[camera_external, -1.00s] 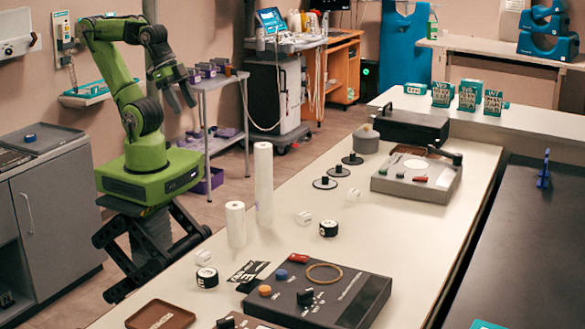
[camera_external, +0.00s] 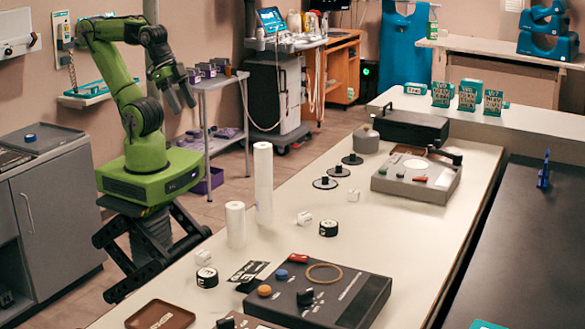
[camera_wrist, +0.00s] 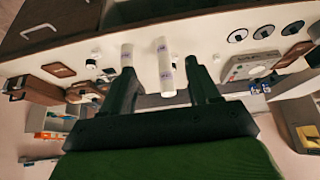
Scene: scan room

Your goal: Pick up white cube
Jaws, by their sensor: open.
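Three small white cubes stand on the long white table in the external view. One white cube (camera_external: 304,218) is mid-table beside a black-and-white round piece, another (camera_external: 353,195) lies farther back, and a third (camera_external: 203,257) is near the left edge. My gripper (camera_external: 184,97) is open and empty, high up left of the table and well apart from all the cubes. Its two dark fingers also show in the wrist view (camera_wrist: 160,70), spread apart with white rolls seen beyond them. The cubes are too small to tell surely in the wrist view.
Two upright white rolls, a tall one (camera_external: 263,183) and a shorter one (camera_external: 235,224), stand at the table's left edge near the cubes. A dark panel box (camera_external: 345,300) lies in front, a grey device (camera_external: 440,183) behind. The right middle of the table is clear.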

